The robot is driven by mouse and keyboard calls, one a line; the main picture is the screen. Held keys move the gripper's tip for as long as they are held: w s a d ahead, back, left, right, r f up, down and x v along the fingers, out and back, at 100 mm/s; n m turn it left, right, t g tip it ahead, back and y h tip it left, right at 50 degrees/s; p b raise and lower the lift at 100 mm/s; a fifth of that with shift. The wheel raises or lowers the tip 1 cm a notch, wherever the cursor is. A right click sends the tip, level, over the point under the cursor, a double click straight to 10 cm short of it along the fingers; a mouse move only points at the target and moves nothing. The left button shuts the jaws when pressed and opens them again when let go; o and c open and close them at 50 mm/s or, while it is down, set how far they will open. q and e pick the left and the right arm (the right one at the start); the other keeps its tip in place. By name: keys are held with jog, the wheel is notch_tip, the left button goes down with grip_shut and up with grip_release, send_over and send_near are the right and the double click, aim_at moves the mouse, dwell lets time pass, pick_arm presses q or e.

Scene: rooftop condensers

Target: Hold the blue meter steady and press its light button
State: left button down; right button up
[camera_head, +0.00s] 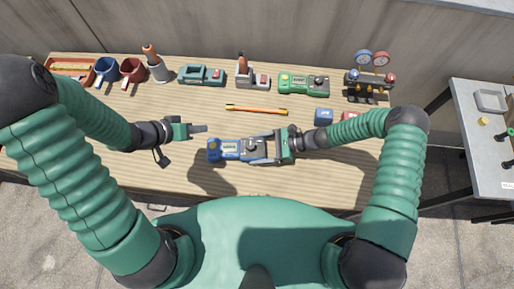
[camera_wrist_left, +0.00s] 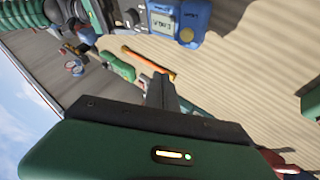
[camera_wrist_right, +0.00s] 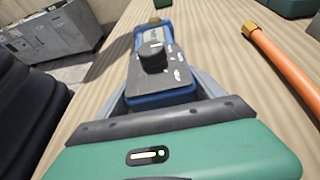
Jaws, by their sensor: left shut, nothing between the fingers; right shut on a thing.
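The blue meter (camera_head: 228,150) is held above the workbench, with its display end to the left. It has a grey display and a round yellowish button (camera_wrist_left: 187,35), seen in the left wrist view. A black dial (camera_wrist_right: 153,56) shows on its face in the right wrist view. My right gripper (camera_head: 268,148) is shut on the meter's right end, one finger along each side. My left gripper (camera_head: 205,128) is shut and empty, its fingertips just left of and slightly beyond the meter's button end, apart from it. The fingers also show in the left wrist view (camera_wrist_left: 161,90).
An orange pipe (camera_head: 256,110) lies behind the meter. Small blue (camera_head: 323,116) and red boxes lie near my right arm. The front left bench is clear.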

aim_at(209, 148)
pick_arm(q)
jog(key=shift+m+h, duration=0.3)
jog(key=shift+h, duration=0.1)
jog(key=f, duration=0.5)
jog(key=s+d+f, duration=0.1)
jog(key=f, duration=0.2)
jog(key=shift+f, duration=0.1)
pick_arm(e)
jog(key=shift+f, duration=0.1)
dwell(1.3)
pick_arm(q)
jog(key=shift+d+f, duration=0.1)
jog(key=shift+f, duration=0.3)
dwell(0.4)
jog(key=shift+s+r, duration=0.1)
jog(key=shift+r, duration=0.35)
